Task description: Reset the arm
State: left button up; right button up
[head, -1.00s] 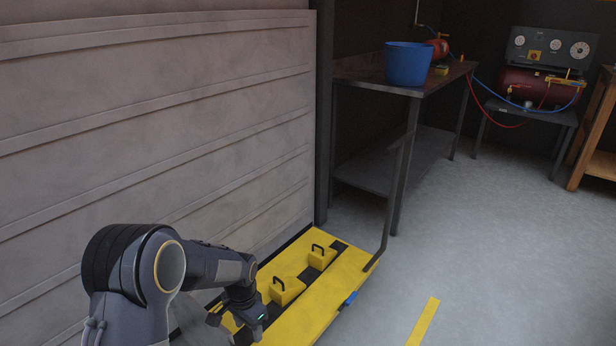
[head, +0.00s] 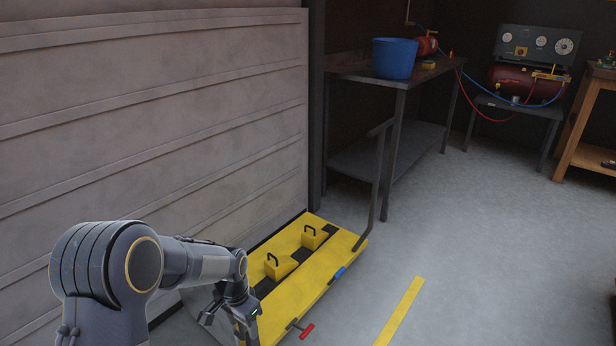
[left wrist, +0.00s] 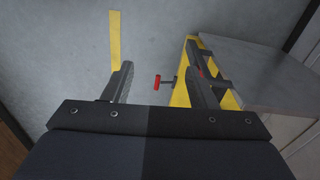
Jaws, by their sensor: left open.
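My left arm comes in from the lower left in the head view. Its gripper (head: 236,312) hangs beside the near end of a yellow motorcycle lift (head: 312,269). In the left wrist view the two fingers of the gripper (left wrist: 161,80) are spread apart with nothing held. A red-handled lever (left wrist: 157,82) shows between them, over the grey floor. The yellow lift (left wrist: 182,92) lies behind the right finger in that view. The red handle also shows in the head view (head: 307,331), right of the gripper. My right gripper is not in view.
Yellow wheel blocks with black handles (head: 278,267) sit on the lift, and a dark post rises at its far end. A ribbed grey wall (head: 150,120) stands left. A metal bench (head: 350,68) with a blue bucket (head: 394,58) stands behind.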

pick_arm(q)
jog(key=s+a+r+n+t+h+b, duration=0.25)
jog(key=s+a+r+n+b, duration=0.2)
jog(key=s+r, duration=0.6)
jog(key=s+f+n+t+b, duration=0.25)
jog(key=s+n+b, duration=0.2)
jog(key=s, duration=1.25)
notch_tip(320, 180, up, 37)
jog(key=p, duration=3.5)
jog(key=shift+f+m+t+h, duration=0.2)
jog(key=shift+m+t+h, duration=0.1)
jog(key=shift+h, duration=0.15)
